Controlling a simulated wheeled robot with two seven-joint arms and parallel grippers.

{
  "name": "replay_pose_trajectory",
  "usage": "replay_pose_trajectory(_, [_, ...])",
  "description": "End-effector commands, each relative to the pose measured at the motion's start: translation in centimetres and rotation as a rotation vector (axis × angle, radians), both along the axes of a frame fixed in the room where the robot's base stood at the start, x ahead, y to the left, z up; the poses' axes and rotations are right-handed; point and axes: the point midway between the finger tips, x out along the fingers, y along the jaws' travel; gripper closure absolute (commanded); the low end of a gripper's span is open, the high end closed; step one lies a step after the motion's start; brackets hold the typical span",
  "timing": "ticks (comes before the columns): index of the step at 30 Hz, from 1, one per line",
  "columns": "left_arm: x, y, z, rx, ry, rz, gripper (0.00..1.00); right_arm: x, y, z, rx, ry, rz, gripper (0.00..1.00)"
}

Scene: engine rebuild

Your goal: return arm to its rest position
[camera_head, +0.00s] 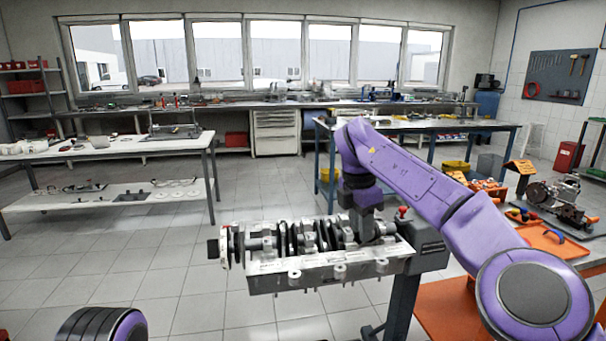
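My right arm (415,180) is purple and reaches in from the lower right, over the engine block. My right gripper (367,222) points down at the right end of the block, close to the crankshaft; its fingertips are dark and partly lost among the parts, so I cannot tell whether it is open or touching anything. The grey engine block (325,272) is held on a stand (402,305), with a crankshaft (290,238) lying along its top. Of my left arm only a rounded purple part (102,326) shows at the bottom left; its gripper is out of view.
An orange-topped bench (445,312) stands at the right, with an orange tray (550,241) and engine parts (560,205) on it. A white table (100,150) stands at the left. A blue-framed table (420,125) stands behind the block. The tiled floor left of the block is clear.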

Motion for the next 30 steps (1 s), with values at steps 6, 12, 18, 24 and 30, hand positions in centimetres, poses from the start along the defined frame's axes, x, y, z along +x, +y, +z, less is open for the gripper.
replay_pose_trajectory(6, [0.0, 0.0, 0.0, 0.001, -0.001, 0.000, 0.71, 1.7, -1.1, -2.6, -0.297, -0.048, 0.308, 0.71])
replay_pose_trajectory(12, [0.0, 0.0, 0.0, 0.000, 0.000, 0.000, 0.71, 3.2, -2.3, -6.7, -0.686, -0.006, 0.693, 0.71])
replay_pose_trajectory(18, [0.0, 0.0, -0.1, 0.000, 0.000, 0.000, 0.71, 3.3, -2.8, -14.9, -1.154, 0.193, 1.281, 0.71])
replay_pose_trajectory(24, [0.0, 0.0, 0.0, 0.000, 0.000, 0.000, 0.71, -3.9, -3.8, -30.4, -1.498, 0.569, 2.184, 0.71])
replay_pose_trajectory(30, [0.0, 0.0, 0.0, 0.000, 0.000, 0.000, 0.71, -17.8, -7.4, -41.7, 1.224, -0.688, -2.580, 0.71])
